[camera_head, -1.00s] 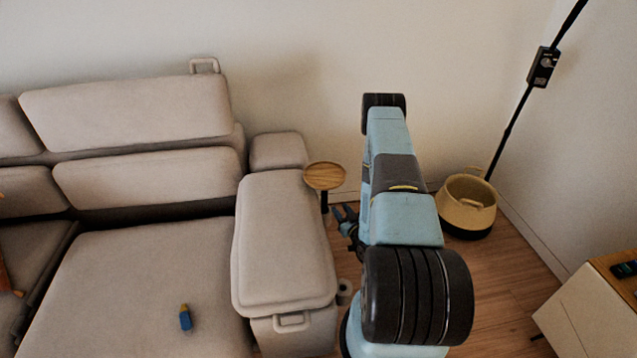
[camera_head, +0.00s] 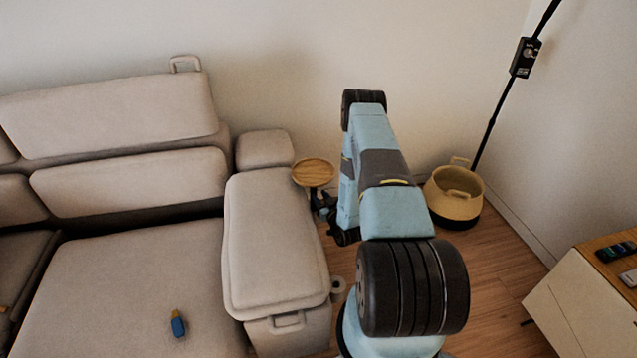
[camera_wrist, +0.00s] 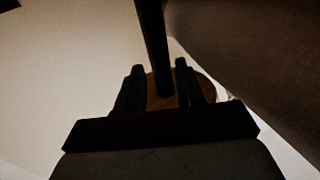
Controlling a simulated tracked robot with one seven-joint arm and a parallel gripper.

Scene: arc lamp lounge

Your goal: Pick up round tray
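The round tray (camera_head: 313,172) is a flat wooden disc with a low rim, on top of a dark post beside the sofa arm. My gripper (camera_head: 322,204) is just below the tray, close to the post, and partly hidden by the tray and my arm. In the wrist view, my two dark fingers (camera_wrist: 159,88) are apart, with the dark post (camera_wrist: 152,40) showing in line with the gap. The tray's brown underside (camera_wrist: 206,88) shows behind the fingers. I cannot tell whether the post is fully between them or touches either finger.
The beige sofa arm (camera_head: 272,230) is close to the tray's left. A wall is behind. A woven basket (camera_head: 453,205) and a lamp pole (camera_head: 497,105) stand to the right. A low cabinet (camera_head: 575,305) is at the lower right. Some wood floor (camera_head: 500,270) is clear.

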